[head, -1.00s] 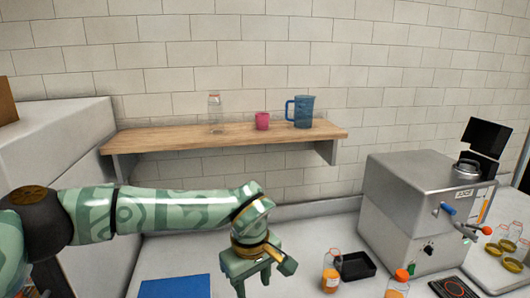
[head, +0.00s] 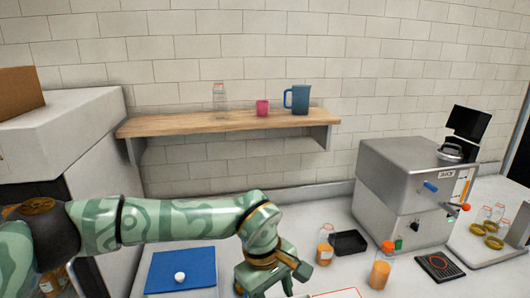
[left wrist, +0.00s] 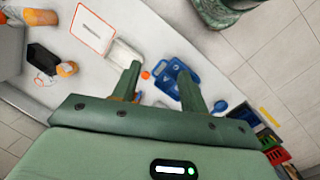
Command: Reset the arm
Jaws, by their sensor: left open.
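My left arm comes in from the left in the head view, with its forearm roughly level above the counter. My left gripper (head: 264,284) points down over the counter, its tips near the bottom edge of the picture. In the left wrist view its two fingers (left wrist: 160,82) stand apart with nothing held between them. A small orange round thing and a blue tray (left wrist: 170,78) lie beyond the fingertips. My right gripper is in neither view.
A blue board (head: 170,275) with a white knob-like thing lies left of the gripper. Orange bottles (head: 381,268), a black tray (head: 350,243) and a metal juicer (head: 400,185) stand to the right. A wooden shelf (head: 200,124) holds a glass bottle, pink cup and blue pitcher.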

